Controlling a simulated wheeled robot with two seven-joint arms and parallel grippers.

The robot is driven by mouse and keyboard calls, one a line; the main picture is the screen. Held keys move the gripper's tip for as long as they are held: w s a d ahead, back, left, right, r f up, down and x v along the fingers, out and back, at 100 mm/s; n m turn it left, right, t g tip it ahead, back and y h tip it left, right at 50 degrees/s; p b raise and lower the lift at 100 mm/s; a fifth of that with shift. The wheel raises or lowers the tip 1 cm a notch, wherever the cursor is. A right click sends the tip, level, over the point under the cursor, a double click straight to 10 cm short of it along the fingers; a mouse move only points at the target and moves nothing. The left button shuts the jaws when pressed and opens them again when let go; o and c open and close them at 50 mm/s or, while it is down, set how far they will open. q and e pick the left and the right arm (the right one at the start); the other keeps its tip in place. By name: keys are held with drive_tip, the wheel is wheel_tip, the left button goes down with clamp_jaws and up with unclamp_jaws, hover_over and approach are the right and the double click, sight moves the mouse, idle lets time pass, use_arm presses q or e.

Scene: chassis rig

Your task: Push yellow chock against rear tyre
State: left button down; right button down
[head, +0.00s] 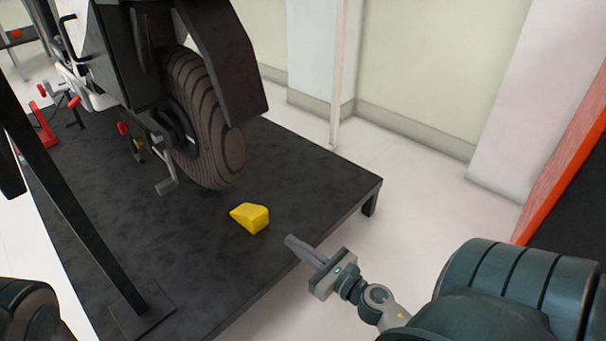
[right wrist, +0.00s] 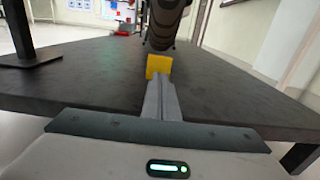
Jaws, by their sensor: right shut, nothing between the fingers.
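The yellow chock (head: 251,217) is a small wedge lying on the dark platform, a short gap away from the rear tyre (head: 211,120). Its lower, tapered end is toward the left. My right gripper (head: 291,241) is shut and empty, just to the right of the chock with its fingers pointing at it. In the right wrist view the shut fingers (right wrist: 161,88) point at the chock (right wrist: 158,65), and the tyre (right wrist: 163,25) rises straight behind it. Whether the fingertips touch the chock is hard to tell there; the head view shows a gap. My left gripper is not in view.
The dark platform (head: 330,185) is raised on legs, with its edge under my right gripper. A black post (head: 75,215) with a flat foot stands at the left. The platform around the chock is clear. An orange-edged panel (head: 570,150) stands at the far right.

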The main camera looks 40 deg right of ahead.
sight(260, 218)
drive_tip(key=w, duration=0.3)
drive_tip(key=w+p, duration=0.1)
drive_tip(key=w, duration=0.2)
drive_tip(key=w+p, duration=0.1)
drive_tip(key=w, duration=0.3)
drive_tip(key=shift+a, duration=0.35)
drive_tip(key=w, duration=0.9)
drive_tip(key=w+a+b, duration=0.1)
drive_tip(key=w, duration=0.4)
drive_tip(key=shift+w, duration=0.35)
drive_tip(key=shift+s, duration=0.1)
